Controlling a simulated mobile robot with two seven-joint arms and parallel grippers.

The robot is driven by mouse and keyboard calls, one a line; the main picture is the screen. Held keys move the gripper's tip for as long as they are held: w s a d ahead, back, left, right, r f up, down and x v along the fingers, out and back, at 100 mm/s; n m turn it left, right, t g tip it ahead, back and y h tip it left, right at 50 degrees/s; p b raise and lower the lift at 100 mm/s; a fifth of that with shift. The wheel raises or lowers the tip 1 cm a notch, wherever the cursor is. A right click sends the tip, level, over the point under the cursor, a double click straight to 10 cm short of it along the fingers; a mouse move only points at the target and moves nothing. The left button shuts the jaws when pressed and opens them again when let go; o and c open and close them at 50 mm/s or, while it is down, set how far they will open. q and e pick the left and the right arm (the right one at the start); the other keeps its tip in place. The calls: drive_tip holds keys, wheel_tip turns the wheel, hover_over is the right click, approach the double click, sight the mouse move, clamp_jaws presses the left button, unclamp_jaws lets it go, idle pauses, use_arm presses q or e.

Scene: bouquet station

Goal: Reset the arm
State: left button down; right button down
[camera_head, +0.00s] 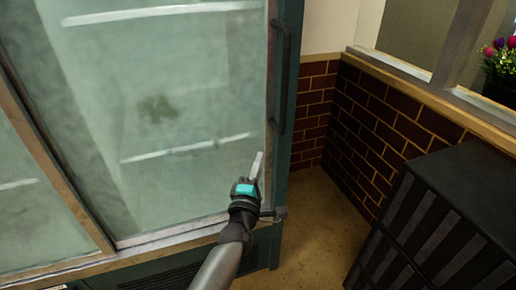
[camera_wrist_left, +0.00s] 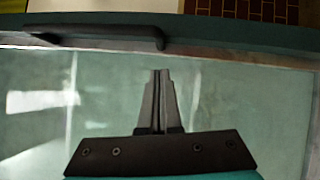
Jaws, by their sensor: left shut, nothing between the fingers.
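My left gripper (camera_head: 258,164) is in front of the right edge of a glass-doored cabinet (camera_head: 283,165) with a teal frame. Its fingers are shut and empty, pointing up in the head view. In the left wrist view the gripper (camera_wrist_left: 161,75) shows its two fingers pressed together against the background of the glass. A dark vertical door handle (camera_head: 281,80) is above the gripper in the head view. The handle (camera_wrist_left: 105,36) also shows beyond the fingertips in the left wrist view, apart from them. My right gripper is out of view.
The glass door (camera_head: 180,110) looks closed, with pale shelves behind it. A black slatted crate-like box (camera_head: 440,220) stands at the right. Bare floor (camera_head: 318,230) lies between it and the cabinet. A brick wall (camera_head: 400,125) and flowers (camera_head: 500,55) are behind.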

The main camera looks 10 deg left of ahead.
use_arm(q)
drive_tip(key=s, duration=0.5)
drive_tip(key=shift+s+a+f+p, duration=0.1)
drive_tip(key=shift+a+f+p, duration=0.1)
drive_tip(key=shift+f+p, duration=0.15)
